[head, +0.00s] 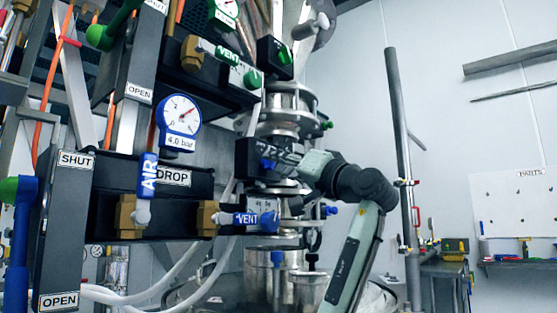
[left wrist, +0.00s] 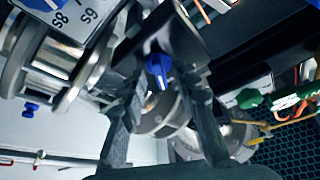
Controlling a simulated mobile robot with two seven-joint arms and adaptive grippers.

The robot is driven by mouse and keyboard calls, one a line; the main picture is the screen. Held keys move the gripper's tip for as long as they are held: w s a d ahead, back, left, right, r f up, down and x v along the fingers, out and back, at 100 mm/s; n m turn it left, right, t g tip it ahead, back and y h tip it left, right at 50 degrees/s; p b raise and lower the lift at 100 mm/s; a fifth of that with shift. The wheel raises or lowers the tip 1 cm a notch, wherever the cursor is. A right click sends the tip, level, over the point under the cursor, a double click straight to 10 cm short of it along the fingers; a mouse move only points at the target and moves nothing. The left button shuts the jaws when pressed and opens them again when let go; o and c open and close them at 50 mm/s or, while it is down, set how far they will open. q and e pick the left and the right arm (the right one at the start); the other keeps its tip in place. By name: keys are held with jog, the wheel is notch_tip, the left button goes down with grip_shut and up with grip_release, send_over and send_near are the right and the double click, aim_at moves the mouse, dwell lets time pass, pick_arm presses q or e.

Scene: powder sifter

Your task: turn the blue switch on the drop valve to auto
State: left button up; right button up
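The blue switch (head: 267,164) is on the front of a dark box (head: 247,157) on the central steel column. In the left wrist view the blue switch (left wrist: 158,70) has a pale pointer mark, and its box (left wrist: 176,32) is dark. No auto label is legible. My left gripper (head: 281,160) is at the switch in the head view. In the left wrist view my left gripper (left wrist: 164,84) is open, with one finger on each side of the switch. Gaps show between the fingers and the switch; contact is not clear. My right gripper is in neither view.
A dark panel labelled DROP (head: 173,178) with a blue AIR handle (head: 148,173) and a blue VENT handle (head: 256,219) stands left of the gripper. A pressure gauge (head: 180,115) is above. Pipes crowd the column. A grey post (head: 400,140) stands right of my arm.

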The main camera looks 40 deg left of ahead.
pick_arm(q)
jog(key=shift+w+a+r, duration=0.1)
jog(key=shift+a, duration=0.2)
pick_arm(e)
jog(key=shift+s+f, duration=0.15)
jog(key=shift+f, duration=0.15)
pick_arm(q)
grip_shut()
